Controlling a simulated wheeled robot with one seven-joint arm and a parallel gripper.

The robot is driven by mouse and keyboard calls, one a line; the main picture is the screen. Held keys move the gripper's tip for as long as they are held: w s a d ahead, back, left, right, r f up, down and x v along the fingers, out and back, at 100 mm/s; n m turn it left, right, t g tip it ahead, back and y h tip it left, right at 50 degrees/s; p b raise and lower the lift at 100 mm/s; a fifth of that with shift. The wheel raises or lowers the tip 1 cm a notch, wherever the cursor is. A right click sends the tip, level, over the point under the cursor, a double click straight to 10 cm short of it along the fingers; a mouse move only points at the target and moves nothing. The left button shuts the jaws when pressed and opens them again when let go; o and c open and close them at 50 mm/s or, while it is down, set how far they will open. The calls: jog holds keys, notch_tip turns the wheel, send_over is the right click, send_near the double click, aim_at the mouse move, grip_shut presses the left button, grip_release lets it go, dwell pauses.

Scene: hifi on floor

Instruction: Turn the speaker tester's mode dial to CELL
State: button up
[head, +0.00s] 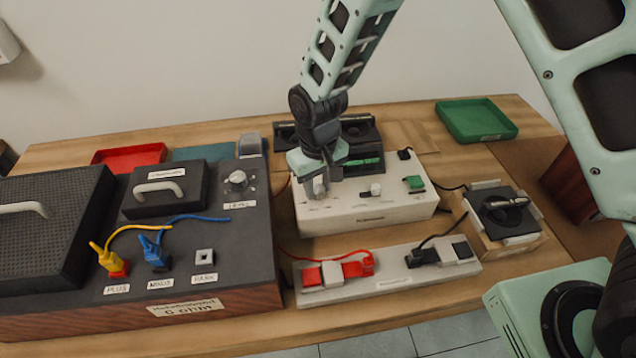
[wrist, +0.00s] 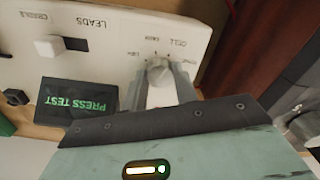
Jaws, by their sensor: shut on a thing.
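The speaker tester is a white box (head: 350,215) in the middle of the bench in the head view. Its mode dial (wrist: 158,70) is a small pale knob, upside down in the wrist view, with several position labels around it, one reading CELL. My gripper (head: 319,186) points down at the left part of the tester's top, and its jaws (wrist: 162,84) are shut on the dial. The jaws hide part of the knob, and I cannot tell exactly which label it points to. A dark screen reading PRESS TEST (wrist: 78,103) is beside the dial in the wrist view.
A LEADS/CRADLE slide switch (wrist: 52,46) and a green button (head: 414,183) are on the tester. A white strip with red and black clips (head: 388,285) lies in front. A dark loudspeaker box (head: 220,270) with plugged leads stands left, and a cradle (head: 503,214) right.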

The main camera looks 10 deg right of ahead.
aim_at(318, 188)
jog(key=o, duration=1)
notch_tip(318, 188, up, 18)
jog(key=shift+f+b, duration=0.25)
jog(key=shift+b, duration=0.45)
